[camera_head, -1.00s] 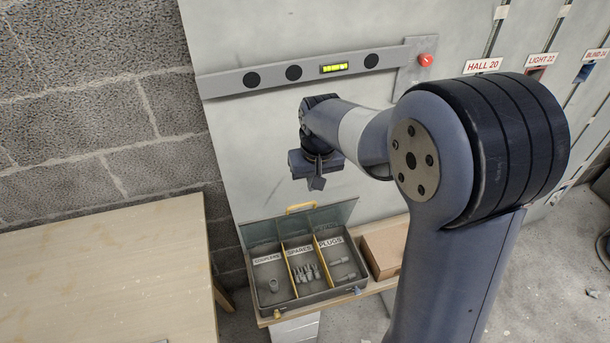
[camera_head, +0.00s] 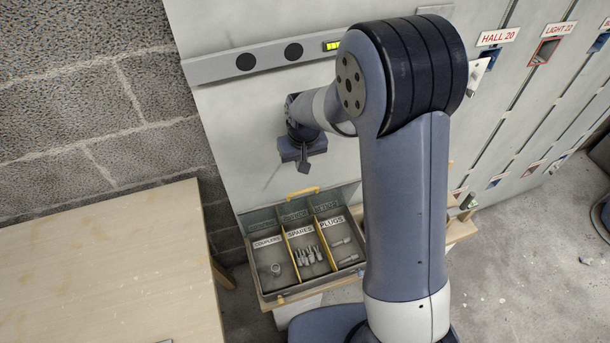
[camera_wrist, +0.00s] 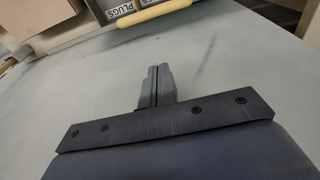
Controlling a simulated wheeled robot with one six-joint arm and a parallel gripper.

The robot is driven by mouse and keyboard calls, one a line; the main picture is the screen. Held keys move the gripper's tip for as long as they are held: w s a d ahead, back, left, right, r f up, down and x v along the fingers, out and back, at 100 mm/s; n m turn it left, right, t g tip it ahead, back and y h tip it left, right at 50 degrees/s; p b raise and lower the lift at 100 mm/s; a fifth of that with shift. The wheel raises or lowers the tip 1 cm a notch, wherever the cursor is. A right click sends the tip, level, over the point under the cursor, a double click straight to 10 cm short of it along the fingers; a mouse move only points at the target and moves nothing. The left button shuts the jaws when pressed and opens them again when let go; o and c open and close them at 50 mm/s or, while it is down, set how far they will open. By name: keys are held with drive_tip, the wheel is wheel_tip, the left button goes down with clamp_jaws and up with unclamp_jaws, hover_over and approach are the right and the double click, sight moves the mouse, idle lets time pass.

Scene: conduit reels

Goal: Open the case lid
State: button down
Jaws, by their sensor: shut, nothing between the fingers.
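The grey case (camera_head: 268,292) sits on a wooden shelf below the wall panel. Its clear lid (camera_head: 262,217) stands raised at the back, with a yellow handle (camera_head: 303,192) on its top edge. Inside are three compartments labelled COUPLERS, SPARES and PLUGS, parted by yellow dividers, with grey fittings in each. My gripper (camera_head: 304,168) is shut and empty, just above and apart from the handle. In the wrist view, my gripper's closed fingers (camera_wrist: 158,74) point towards the panel surface, and the handle (camera_wrist: 150,14) shows at the top edge beside the PLUGS label.
A grey bar with a level vial (camera_head: 333,46) runs across the panel above my gripper. A pale wooden table (camera_head: 110,270) stands at the left by the block wall. Labelled slots, such as HALL 20 (camera_head: 494,36), are at the right. My arm hides part of the shelf.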

sight(306, 195)
drive_tip(key=shift+s+d+f+p, duration=0.25)
drive_tip(key=shift+s+f, duration=0.4)
drive_tip(key=shift+s, duration=0.25)
drive_tip(key=shift+s+d+f+p, duration=0.25)
drive_tip(key=shift+s+f, duration=0.35)
drive_tip(key=shift+s, duration=0.25)
drive_tip(key=shift+s+f+b, duration=0.2)
drive_tip(key=shift+s+b, duration=0.1)
drive_tip(key=shift+b, duration=0.1)
drive_tip(key=s, duration=0.1)
drive_tip(key=s+b, duration=0.1)
drive_tip(key=s+d, duration=0.1)
drive_tip(key=shift+f+b, duration=0.25)
drive_tip(key=shift+b, duration=0.15)
